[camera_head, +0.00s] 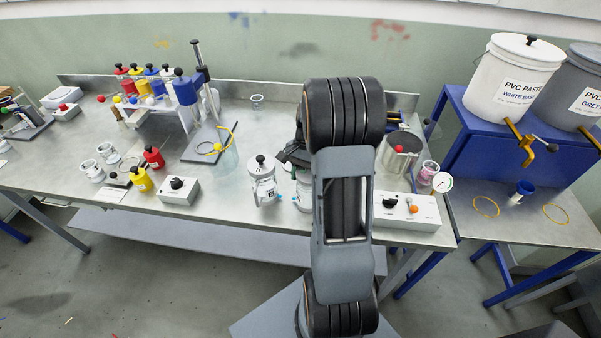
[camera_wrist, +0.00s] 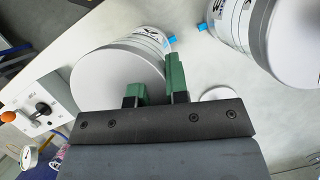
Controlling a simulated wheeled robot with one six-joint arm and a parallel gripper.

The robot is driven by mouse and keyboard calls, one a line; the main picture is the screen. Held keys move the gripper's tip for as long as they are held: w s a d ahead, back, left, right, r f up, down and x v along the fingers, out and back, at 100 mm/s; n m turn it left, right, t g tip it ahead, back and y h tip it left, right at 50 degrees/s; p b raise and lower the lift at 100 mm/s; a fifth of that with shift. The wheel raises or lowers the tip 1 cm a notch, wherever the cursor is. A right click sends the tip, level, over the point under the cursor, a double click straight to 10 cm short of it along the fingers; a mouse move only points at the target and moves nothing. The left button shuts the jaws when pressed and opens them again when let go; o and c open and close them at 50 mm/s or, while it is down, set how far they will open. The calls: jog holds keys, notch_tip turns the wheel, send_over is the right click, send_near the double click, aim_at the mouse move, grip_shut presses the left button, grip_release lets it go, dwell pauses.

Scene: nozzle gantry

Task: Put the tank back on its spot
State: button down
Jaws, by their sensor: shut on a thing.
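A pale cylindrical tank (camera_wrist: 115,80) with printed bands lies across the left of the wrist view, seen end-on. In the head view it is mostly hidden by my arm, with a strip of it (camera_head: 303,197) showing on the bench. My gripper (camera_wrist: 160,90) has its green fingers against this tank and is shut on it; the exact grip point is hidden. A second, similar canister (camera_head: 262,182) with a black knob stands upright just to the left. It also shows at the top right of the wrist view (camera_wrist: 265,38).
A white switch box (camera_head: 408,211) and a steel pot (camera_head: 398,152) stand right of my arm. A nozzle stand (camera_head: 210,145) and coloured bottles (camera_head: 140,85) are at left. A white disc (camera_wrist: 220,93) lies near the fingers. The back middle bench is fairly clear.

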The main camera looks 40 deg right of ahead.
jog(key=c, duration=1.1)
grip_release()
jog(key=shift+f, duration=0.1)
jog(key=v, duration=1.1)
jog(key=s+a+r+n+t+h, duration=0.1)
jog(key=s+a+r+n, duration=0.15)
jog(key=a, duration=0.35)
jog(key=s+a+r+n+t+h, duration=0.1)
jog(key=a+r+n+h, duration=0.15)
jog(key=a, duration=0.25)
jog(key=shift+s+a+f+n+t+b, duration=0.15)
jog(key=shift+s+a+f+n+t, duration=0.45)
jog(key=shift+s+a+n, duration=0.8)
jog(key=shift+s+a+f+n+t+b, duration=0.15)
jog(key=shift+s+a+f+n+t, duration=0.25)
jog(key=shift+s+a+n+t, duration=0.7)
jog(key=shift+s+a+f+n+t+b, duration=0.15)
jog(key=shift+s+a+f+n+t, duration=0.3)
jog(key=shift+s+a+n, duration=1.15)
jog(key=shift+w+a+m, duration=0.15)
jog(key=shift+a+m, duration=0.05)
jog(key=shift+m, duration=0.2)
